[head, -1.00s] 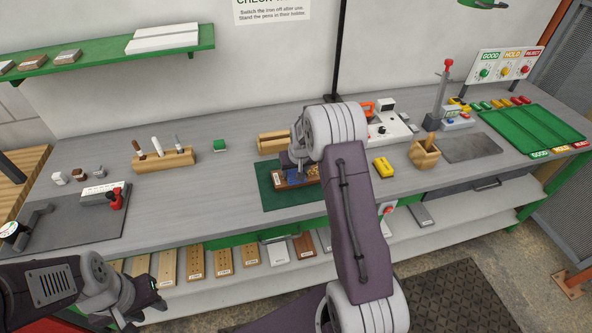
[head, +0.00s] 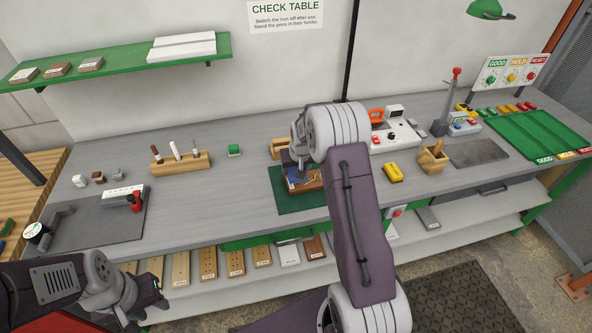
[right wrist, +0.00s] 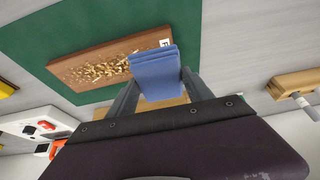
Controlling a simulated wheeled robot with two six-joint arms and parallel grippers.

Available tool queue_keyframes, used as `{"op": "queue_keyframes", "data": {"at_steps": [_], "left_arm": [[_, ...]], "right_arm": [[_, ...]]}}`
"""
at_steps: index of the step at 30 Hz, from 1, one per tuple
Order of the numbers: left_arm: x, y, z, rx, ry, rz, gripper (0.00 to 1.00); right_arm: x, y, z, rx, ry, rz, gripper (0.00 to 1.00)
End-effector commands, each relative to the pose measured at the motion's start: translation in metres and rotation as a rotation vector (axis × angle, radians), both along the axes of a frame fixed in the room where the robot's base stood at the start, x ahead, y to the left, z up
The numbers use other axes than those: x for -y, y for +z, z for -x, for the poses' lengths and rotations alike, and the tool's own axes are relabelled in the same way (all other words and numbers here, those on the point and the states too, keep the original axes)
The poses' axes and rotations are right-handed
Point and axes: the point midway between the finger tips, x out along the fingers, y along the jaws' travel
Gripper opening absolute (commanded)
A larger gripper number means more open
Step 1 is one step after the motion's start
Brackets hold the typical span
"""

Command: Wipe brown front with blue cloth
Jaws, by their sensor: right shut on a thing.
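The brown front (right wrist: 88,57) lies flat on a green mat (right wrist: 35,38). Tan crumbs (right wrist: 100,70) are scattered on its upper face, and a white label sits at one end. My right gripper (right wrist: 160,86) is shut on the folded blue cloth (right wrist: 156,70), which is at the labelled end of the brown front; I cannot tell if it touches. In the head view the brown front (head: 309,185) and blue cloth (head: 296,179) are partly hidden by my right arm. My left gripper (head: 161,299) is empty in front of the bench, its jaws unclear.
A wooden holder with tools (head: 181,162) and a green block (head: 234,150) stand left of the mat. A yellow object (head: 393,173) and a wooden cup (head: 432,158) stand right. Several boards lie on the lower shelf (head: 255,290).

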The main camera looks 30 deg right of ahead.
Motion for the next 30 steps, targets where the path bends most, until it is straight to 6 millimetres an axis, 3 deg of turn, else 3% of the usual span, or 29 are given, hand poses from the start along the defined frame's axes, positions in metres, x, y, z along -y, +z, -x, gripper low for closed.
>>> {"op": "queue_keyframes", "data": {"at_steps": [9, 27, 30], "left_arm": [[0.000, 0.025, 0.000, 0.000, 0.000, 0.000, 0.36], [0.000, 0.026, 0.000, 0.000, 0.000, 0.000, 0.36], [0.000, 0.044, 0.000, -0.001, 0.000, 0.000, 0.36]], "right_arm": [[-0.002, 0.031, -0.001, 0.000, 0.002, 0.000, 0.27], [-0.002, 0.034, -0.001, 0.000, 0.003, 0.000, 0.27], [-0.001, 0.041, 0.000, -0.002, 0.003, 0.000, 0.27]]}}
